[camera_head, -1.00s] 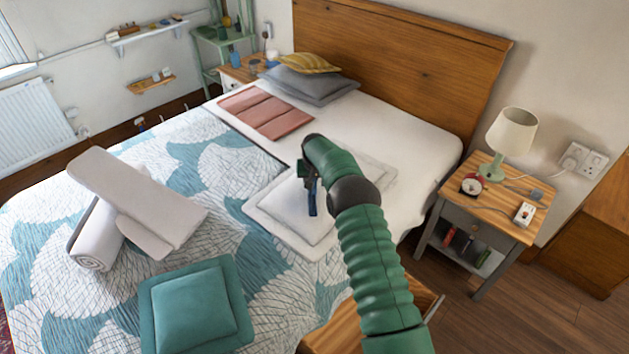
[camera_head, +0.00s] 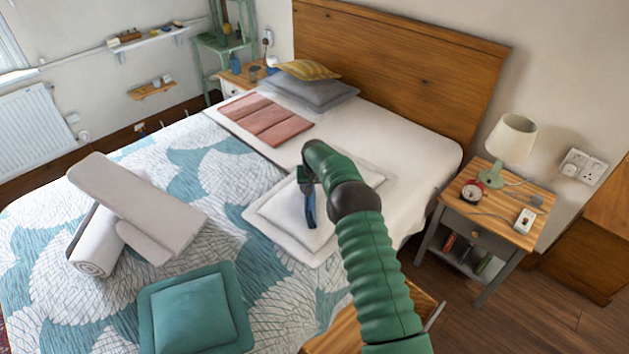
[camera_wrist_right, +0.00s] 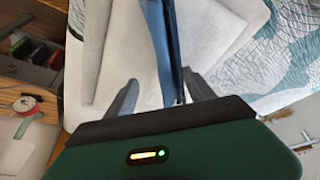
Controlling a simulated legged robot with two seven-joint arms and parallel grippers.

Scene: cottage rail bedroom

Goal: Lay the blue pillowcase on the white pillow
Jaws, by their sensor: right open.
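The white pillow (camera_head: 275,220) lies flat on the near right part of the bed, with a wide flat border. It also fills much of the right wrist view (camera_wrist_right: 118,45). The blue pillowcase (camera_head: 310,208) shows as a narrow, edge-on strip over the pillow, below my right gripper (camera_head: 306,183). In the right wrist view the blue strip (camera_wrist_right: 163,45) runs between my two fingers (camera_wrist_right: 163,97). These fingers are apart, with gaps beside the cloth. I cannot tell how much of the cloth touches the pillow. My left gripper is not in view.
A teal cushion (camera_head: 192,313) lies at the front of the bed, and rolled and folded pale bedding (camera_head: 135,205) lies at left. Folded pink cloth (camera_head: 270,122) and grey pillows (camera_head: 315,90) lie farther back. A nightstand (camera_head: 480,215) with a lamp (camera_head: 510,140) stands right.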

